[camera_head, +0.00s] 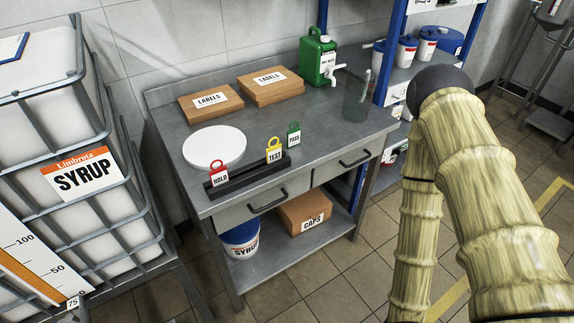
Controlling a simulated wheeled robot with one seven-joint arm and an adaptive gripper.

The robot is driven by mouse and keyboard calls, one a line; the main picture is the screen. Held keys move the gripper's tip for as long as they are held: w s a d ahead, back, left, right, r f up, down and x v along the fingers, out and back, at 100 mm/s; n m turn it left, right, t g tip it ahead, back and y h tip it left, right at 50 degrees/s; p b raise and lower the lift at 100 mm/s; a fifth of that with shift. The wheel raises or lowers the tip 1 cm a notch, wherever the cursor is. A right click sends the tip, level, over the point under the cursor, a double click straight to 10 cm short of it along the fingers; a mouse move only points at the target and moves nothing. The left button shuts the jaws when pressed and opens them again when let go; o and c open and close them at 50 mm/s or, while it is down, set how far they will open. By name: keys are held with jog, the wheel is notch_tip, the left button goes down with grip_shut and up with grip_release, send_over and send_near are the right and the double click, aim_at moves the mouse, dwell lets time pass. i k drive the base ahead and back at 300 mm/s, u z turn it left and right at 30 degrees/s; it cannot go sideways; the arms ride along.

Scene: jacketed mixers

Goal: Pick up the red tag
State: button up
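The red tag (218,172) has a red loop top and a white face reading HOLD. It stands upright at the left end of a dark rack (248,175) near the front left edge of the grey metal table (325,140). A yellow tag (274,150) reading TEST stands toward the rack's right end. A green tag (293,133) reading PASS stands just beyond it; I cannot tell whether it touches the rack. My arm rises at the right of the view, well apart from the tags. My gripper is not visible.
A white round plate (214,146) lies just behind the red tag. LABELS boxes (210,101), a green jug (318,60) and a clear beaker (356,97) stand farther back. A caged SYRUP tank (85,178) stands left of the table. The table's middle is clear.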

aim_at(219, 176)
jog(key=z, duration=1.6)
jog(key=k, duration=1.65)
jog(key=u, duration=1.3)
jog(key=i, duration=0.5)
